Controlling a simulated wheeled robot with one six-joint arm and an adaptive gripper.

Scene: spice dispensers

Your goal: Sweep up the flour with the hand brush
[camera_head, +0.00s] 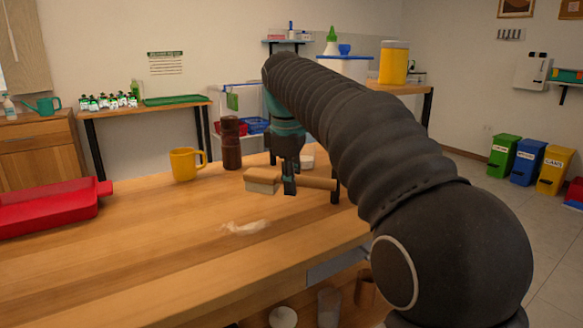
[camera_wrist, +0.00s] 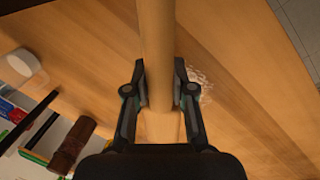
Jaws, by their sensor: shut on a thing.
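The hand brush (camera_head: 262,180) has a wooden handle and pale bristles. My gripper (camera_head: 289,184) is shut on its handle, behind and to the right of the flour, and the brush appears to be held just above the table. In the wrist view, the handle (camera_wrist: 156,45) runs between the two fingers of my gripper (camera_wrist: 160,85); the bristles are hidden there. The flour (camera_head: 246,227) is a thin white smear on the wooden table (camera_head: 130,250), in front of the brush and apart from it. Part of the flour (camera_wrist: 203,82) shows right of the fingers in the wrist view.
A yellow mug (camera_head: 185,164) and a dark brown mill (camera_head: 231,143) stand behind the brush. A red tray (camera_head: 45,208) lies at the table's left. A white round item (camera_wrist: 22,65) shows in the wrist view. The tabletop around the flour is clear.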

